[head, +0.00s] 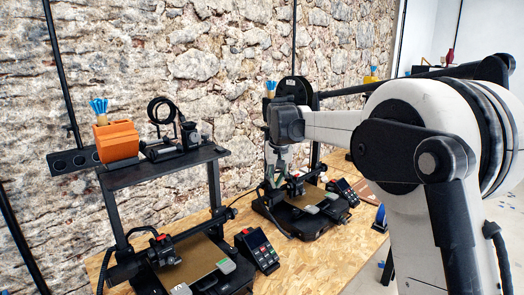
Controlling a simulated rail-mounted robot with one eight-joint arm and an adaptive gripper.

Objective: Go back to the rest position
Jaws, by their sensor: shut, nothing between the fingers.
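My arm reaches in from the right and its wrist hangs over the far printer (311,222). My gripper (273,184) points down below the wrist, close to that printer's frame and print head. It is small in this view, its fingers are together and no object shows in it. I cannot tell whether it touches the printer. The arm is extended over the printer row.
A nearer printer (196,266) stands at the front left, with an orange box (117,141) on its top shelf. Control screens (259,248) (343,189) sit beside the printers. A stone wall (200,65) closes the back. The wooden bench (325,262) is bare at front right.

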